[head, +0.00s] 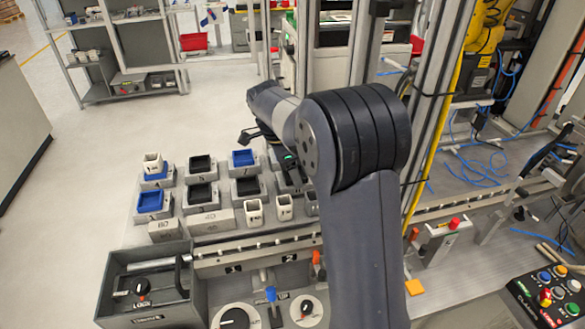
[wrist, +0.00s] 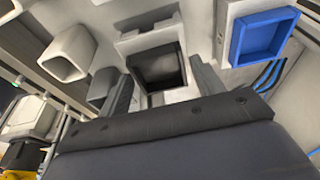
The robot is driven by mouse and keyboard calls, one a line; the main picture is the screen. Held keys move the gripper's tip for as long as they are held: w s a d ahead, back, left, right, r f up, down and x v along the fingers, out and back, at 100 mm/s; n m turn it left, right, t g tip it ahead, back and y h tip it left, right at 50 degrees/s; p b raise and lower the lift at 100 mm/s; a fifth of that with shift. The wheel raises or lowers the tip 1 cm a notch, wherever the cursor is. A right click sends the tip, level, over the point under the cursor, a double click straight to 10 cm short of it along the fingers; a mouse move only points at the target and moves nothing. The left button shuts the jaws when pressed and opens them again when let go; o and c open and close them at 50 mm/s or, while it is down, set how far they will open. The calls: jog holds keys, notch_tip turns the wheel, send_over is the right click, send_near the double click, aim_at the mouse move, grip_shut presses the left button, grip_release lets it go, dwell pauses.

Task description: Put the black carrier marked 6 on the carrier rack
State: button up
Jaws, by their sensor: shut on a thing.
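My gripper (wrist: 162,94) is shut on a black carrier (wrist: 158,68), an open square box between the two grey fingers in the wrist view. No number can be read on it. In the head view my arm hides most of the gripper; dark parts of it show beside the grey carrier rack's right side. The rack (head: 137,226) has raised grey seats. Black carriers (head: 202,164) (head: 201,193) (head: 246,187) and blue carriers (head: 243,158) (head: 149,202) sit on it. Whether the held carrier touches a seat cannot be told.
White cups (head: 253,212) (head: 284,207) and grey marked blocks (head: 209,222) stand along the rack's front. A dark grey box with a knob (head: 113,290) is at front left. A metal upright (head: 443,95) rises right of my arm. A blue carrier (wrist: 262,37) is close by.

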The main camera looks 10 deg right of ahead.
jog(key=shift+f, duration=0.5)
jog(key=o, duration=1.3)
jog(key=shift+r, duration=0.1)
jog(key=shift+r+p, duration=2.5)
jog(key=shift+r, duration=0.95)
jog(key=shift+f, duration=0.1)
notch_tip(320, 180, down, 7)
jog(key=b, duration=0.5)
jog(key=shift+b, duration=0.3)
